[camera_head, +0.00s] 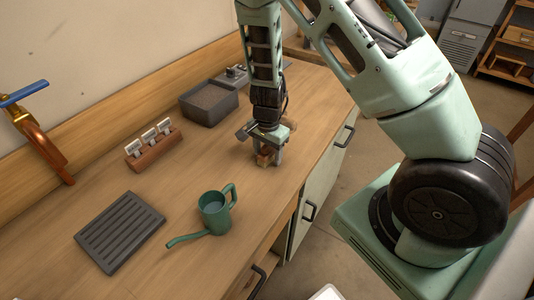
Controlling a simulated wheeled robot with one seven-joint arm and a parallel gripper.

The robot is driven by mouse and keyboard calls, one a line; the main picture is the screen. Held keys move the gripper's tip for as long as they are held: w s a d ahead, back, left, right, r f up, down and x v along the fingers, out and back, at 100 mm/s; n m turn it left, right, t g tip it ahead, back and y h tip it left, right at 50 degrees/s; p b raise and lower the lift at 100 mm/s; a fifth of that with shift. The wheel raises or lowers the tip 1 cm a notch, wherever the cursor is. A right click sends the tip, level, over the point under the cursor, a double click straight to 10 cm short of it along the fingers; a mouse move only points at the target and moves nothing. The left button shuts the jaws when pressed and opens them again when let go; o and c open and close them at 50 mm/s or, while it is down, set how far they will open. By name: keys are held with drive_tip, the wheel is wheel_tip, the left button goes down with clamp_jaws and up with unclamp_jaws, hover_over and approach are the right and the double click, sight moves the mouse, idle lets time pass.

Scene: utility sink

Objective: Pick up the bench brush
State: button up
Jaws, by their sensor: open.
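My gripper (264,158) points down over the right part of the wooden bench top. It is open. A small brown wooden piece, which looks like part of the bench brush (264,157), shows between and beside the fingers. Most of it is hidden by the gripper, so its full shape and whether the fingers touch it cannot be told. It appears to rest on the bench, near the front edge.
A green watering can (215,213) stands near the front edge, left of my gripper. A dark slatted tray (121,232), a brick-coloured holder with white tags (153,148) and a dark soil-filled tray (209,102) lie further left and back. A brass tap (39,140) is far left.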

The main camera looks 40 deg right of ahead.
drive_tip(key=c, duration=1.1)
wheel_tip(320, 180, up, 10)
drive_tip(key=shift+r+p, duration=0.1)
drive_tip(key=shift+p, duration=0.25)
drive_tip(key=shift+o, duration=0.6)
